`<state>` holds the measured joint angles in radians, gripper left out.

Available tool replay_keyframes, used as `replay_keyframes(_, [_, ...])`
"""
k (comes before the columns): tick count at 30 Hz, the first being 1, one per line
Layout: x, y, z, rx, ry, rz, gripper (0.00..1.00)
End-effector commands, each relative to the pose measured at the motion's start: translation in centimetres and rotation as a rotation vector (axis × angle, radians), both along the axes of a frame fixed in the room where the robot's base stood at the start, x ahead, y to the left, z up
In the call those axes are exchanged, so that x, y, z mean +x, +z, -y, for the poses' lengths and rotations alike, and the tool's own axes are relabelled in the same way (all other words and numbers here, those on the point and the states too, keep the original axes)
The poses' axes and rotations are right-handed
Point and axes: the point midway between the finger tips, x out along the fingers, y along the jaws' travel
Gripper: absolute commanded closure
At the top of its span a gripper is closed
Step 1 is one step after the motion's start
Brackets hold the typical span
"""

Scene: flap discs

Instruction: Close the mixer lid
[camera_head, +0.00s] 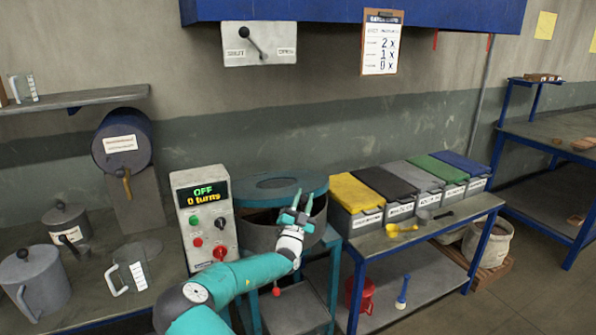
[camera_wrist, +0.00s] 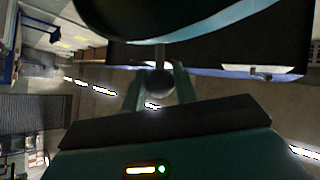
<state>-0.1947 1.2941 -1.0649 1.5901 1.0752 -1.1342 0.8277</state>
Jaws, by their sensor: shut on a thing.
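The mixer drum (camera_head: 262,236) is grey and stands at the centre in the head view. Its teal lid (camera_head: 252,190), with an oval window, is above the drum, and a dark gap shows beneath the lid's front edge. My gripper (camera_head: 303,200) is at the lid's front right edge. In the wrist view, a dark ball knob (camera_wrist: 158,82) on a short stem sits between the fingers of my gripper (camera_wrist: 158,88), which is shut on it. The lid's teal rim (camera_wrist: 200,32) curves across the top there. My gripper hides part of the drum's front in the head view.
A control box (camera_head: 207,217) reading OFF and 0 turns stands left of the mixer. Lidded bins (camera_head: 357,222) stand on a bench to the right, with yellow and dark scoops in front. Jugs and canisters (camera_head: 35,280) stand on the left bench.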

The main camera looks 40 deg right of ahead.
Motion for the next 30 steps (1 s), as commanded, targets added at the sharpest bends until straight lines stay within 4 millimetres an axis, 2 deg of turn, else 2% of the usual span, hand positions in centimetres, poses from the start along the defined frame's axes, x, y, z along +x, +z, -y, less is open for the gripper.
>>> replay_keyframes(1, [-0.3,-1.8,0.1,-0.006,0.0,0.027,1.0])
replay_keyframes(6, [-1.1,-6.4,-0.1,-0.032,0.0,0.126,1.0])
replay_keyframes(12, [-1.3,-10.2,-0.3,-0.031,0.002,0.121,1.0])
replay_keyframes(18, [-1.3,-11.9,-0.4,-0.032,0.003,0.121,1.0])
replay_keyframes(30, [-1.3,-12.7,-0.5,-0.023,0.002,0.113,1.0])
